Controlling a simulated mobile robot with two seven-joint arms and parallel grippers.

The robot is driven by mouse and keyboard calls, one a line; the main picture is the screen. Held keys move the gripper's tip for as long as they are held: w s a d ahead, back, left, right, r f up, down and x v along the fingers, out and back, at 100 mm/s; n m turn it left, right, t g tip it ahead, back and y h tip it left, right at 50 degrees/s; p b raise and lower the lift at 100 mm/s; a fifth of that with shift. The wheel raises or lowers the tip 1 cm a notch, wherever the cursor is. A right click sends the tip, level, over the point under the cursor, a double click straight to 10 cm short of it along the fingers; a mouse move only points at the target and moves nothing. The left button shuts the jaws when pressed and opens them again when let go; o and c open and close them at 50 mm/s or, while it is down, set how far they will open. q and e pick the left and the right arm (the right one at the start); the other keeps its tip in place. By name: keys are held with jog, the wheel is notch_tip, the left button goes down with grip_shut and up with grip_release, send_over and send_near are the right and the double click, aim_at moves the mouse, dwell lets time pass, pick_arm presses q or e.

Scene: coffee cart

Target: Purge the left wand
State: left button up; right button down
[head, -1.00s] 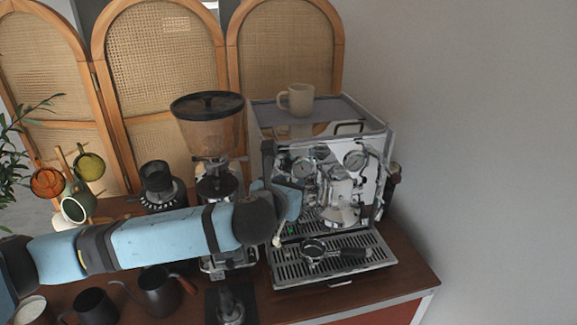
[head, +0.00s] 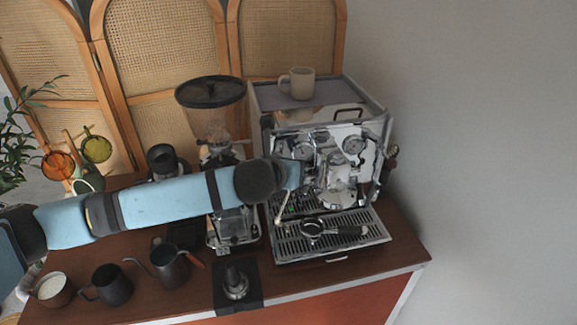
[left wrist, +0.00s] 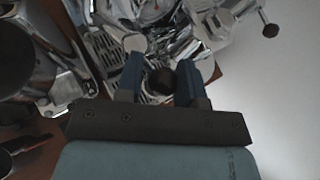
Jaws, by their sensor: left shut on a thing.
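The chrome espresso machine (head: 345,150) stands at the right of the cart. The left wand (head: 281,211) shows as a thin pale stem beside my gripper, above the left side of the drip tray. My left gripper (head: 294,174) is at the machine's upper left front, its fingertips partly hidden by my wrist. In the left wrist view my left gripper (left wrist: 163,82) is shut on a dark round knob (left wrist: 161,81), which sits between the two blue fingers. I cannot see any steam or water. My right gripper is not in view.
A portafilter (head: 313,229) lies on the drip tray (head: 355,252). The grinder (head: 213,105) stands left of the machine, behind my arm. A beige mug (head: 301,83) is on top of the machine. A kettle (head: 170,268), a dark pitcher (head: 112,285) and a tamper (head: 235,284) stand in front.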

pick_arm(q)
jog(key=o, duration=0.6)
jog(key=shift+d, duration=0.2)
jog(key=shift+o, duration=1.1)
jog(key=shift+d, duration=0.15)
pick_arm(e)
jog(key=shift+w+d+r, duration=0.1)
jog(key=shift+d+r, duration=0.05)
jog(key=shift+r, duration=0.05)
pick_arm(q)
jog(key=shift+a, duration=0.25)
jog(key=shift+s+r, duration=0.15)
jog(key=shift+s, duration=0.15)
jog(key=b+v, duration=0.2)
jog(key=v, duration=1.1)
jog(key=shift+b, duration=0.35)
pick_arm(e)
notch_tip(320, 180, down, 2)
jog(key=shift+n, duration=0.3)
pick_arm(q)
jog(key=shift+r, duration=0.1)
